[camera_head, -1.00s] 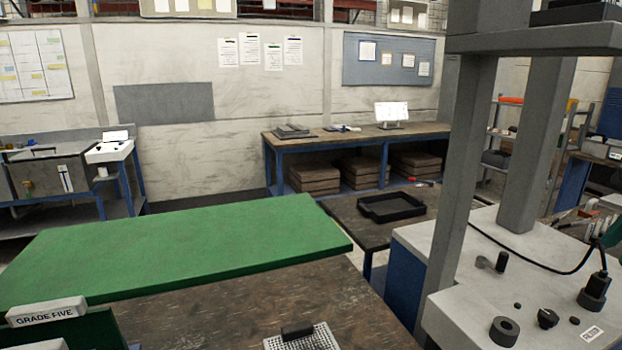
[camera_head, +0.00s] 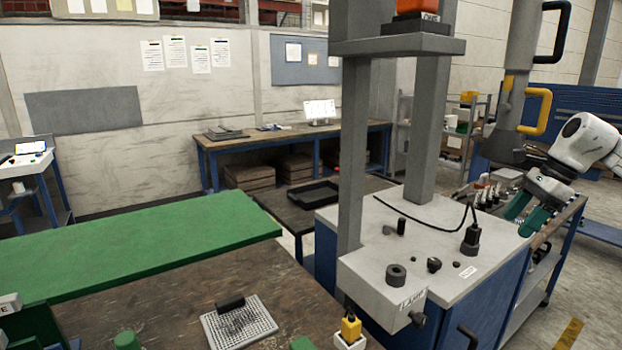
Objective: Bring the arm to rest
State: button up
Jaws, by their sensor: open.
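My gripper (camera_head: 526,213), with green finger pads, is at the right of the head view. It is open, with its two fingers apart and pointing down and to the left over a dark cart beside the white-topped cabinet. I see nothing held between the fingers. A grey upright arm (camera_head: 518,70) with a yellow handle (camera_head: 539,112) and a black handle (camera_head: 560,28) stands just above and to the left of my gripper. Its lower end is a dark, wider part. My gripper looks apart from both handles. I cannot tell whether the dark part rests on anything.
The white-topped cabinet (camera_head: 375,232) carries a grey post frame, black knobs and a cable. Several small upright items (camera_head: 486,195) stand near my gripper. Floor is clear at far right.

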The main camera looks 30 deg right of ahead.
jog(key=w+a+f+t+y, duration=0.2)
jog(key=w+a+t+y, duration=0.35)
jog(key=w+a, duration=1.6)
jog(key=w+a+r+m+t+h, duration=0.1)
jog(key=w+a+r+m+t, duration=0.25)
jog(key=a+m+t, duration=0.35)
jog(key=w+a+r+m+t+h, duration=0.1)
jog(key=w+a+r+m+t, duration=0.3)
jog(key=a+m, duration=0.4)
jog(key=s+a+f+m+g+h, duration=0.1)
jog(key=s+f+m+g+h, duration=0.2)
jog(key=s+f+m+h, duration=0.65)
jog(key=s+a+f+m+g+h, duration=0.25)
jog(key=s+f+m, duration=0.45)
jog(key=f+m, duration=0.75)
jog(key=s+a+f+m+g+y, duration=0.2)
jog(key=s+f+m+g, duration=0.3)
jog(key=s, duration=0.7)
jog(key=s+a+f+m+g+y, duration=0.3)
jog(key=s+f, duration=0.4)
jog(key=s, duration=0.6)
jog(key=s+d+f+g+b, duration=0.1)
jog(key=s+f+g+b, duration=0.1)
jog(key=s+f+b, duration=0.2)
jog(key=s+d+f+g+b, duration=0.1)
jog(key=s+f+g+b, duration=0.2)
jog(key=s+f, duration=0.3)
notch_tip(320, 180, down, 5)
jog(key=shift+s+r+b, duration=0.15)
jog(key=shift+b, duration=0.75)
